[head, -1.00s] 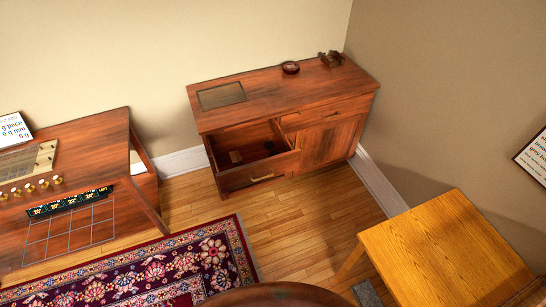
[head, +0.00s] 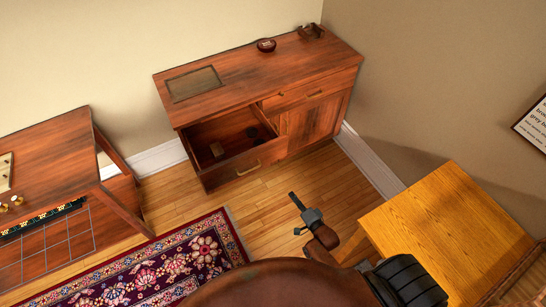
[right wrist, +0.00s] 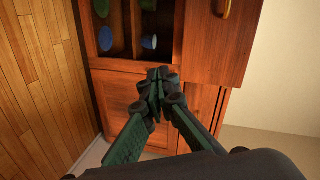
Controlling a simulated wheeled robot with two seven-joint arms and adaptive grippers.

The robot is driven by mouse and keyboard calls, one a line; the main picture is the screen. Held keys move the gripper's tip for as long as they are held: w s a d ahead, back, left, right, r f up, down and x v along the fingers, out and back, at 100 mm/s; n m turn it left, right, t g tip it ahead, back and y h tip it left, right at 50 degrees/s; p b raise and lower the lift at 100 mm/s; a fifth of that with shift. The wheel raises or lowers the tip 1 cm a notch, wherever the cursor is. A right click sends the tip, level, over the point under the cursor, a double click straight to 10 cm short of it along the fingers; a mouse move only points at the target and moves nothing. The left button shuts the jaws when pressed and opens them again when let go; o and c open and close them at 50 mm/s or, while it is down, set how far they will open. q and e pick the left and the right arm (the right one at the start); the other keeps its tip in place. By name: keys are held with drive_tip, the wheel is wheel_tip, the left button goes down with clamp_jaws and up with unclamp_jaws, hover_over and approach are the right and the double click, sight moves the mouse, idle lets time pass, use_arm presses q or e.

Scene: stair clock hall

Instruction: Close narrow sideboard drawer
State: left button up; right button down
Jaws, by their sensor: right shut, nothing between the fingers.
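The wooden sideboard (head: 262,82) stands against the back wall. Its left drawer (head: 245,165) is pulled well out, with a brass handle (head: 248,168) on its front, and small dark items lie inside. My right gripper (head: 293,197) is shut and empty, in front of the sideboard and to the right of the open drawer. Its closed fingertips (right wrist: 159,73) seem apart from the drawer. My left gripper is out of view.
A yellow wooden table (head: 445,235) stands at the right, close to my right arm. A desk (head: 50,165) is at the left and a patterned rug (head: 165,265) lies in front. Bare floor (head: 260,212) lies before the sideboard.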

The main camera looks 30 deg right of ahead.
sight(271, 150)
drive_tip(key=w+r+m+t, duration=0.3)
drive_tip(key=w+r, duration=0.2)
drive_tip(key=r, duration=0.6)
drive_tip(key=w+b, duration=0.1)
drive_tip(key=w, duration=0.3)
drive_tip(key=w+b, duration=0.1)
drive_tip(key=w, duration=0.3)
drive_tip(key=w+b, duration=0.1)
drive_tip(key=w, duration=0.3)
drive_tip(key=shift+w+a+f, duration=0.1)
drive_tip(key=shift+a+f, duration=0.15)
drive_tip(key=shift+f, duration=0.05)
drive_tip(key=shift+w, duration=0.35)
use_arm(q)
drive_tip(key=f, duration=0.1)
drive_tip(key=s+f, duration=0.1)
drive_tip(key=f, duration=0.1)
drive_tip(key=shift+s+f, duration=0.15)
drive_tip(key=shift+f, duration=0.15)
use_arm(e)
drive_tip(key=shift+w+r, duration=0.1)
drive_tip(key=shift+r, duration=0.05)
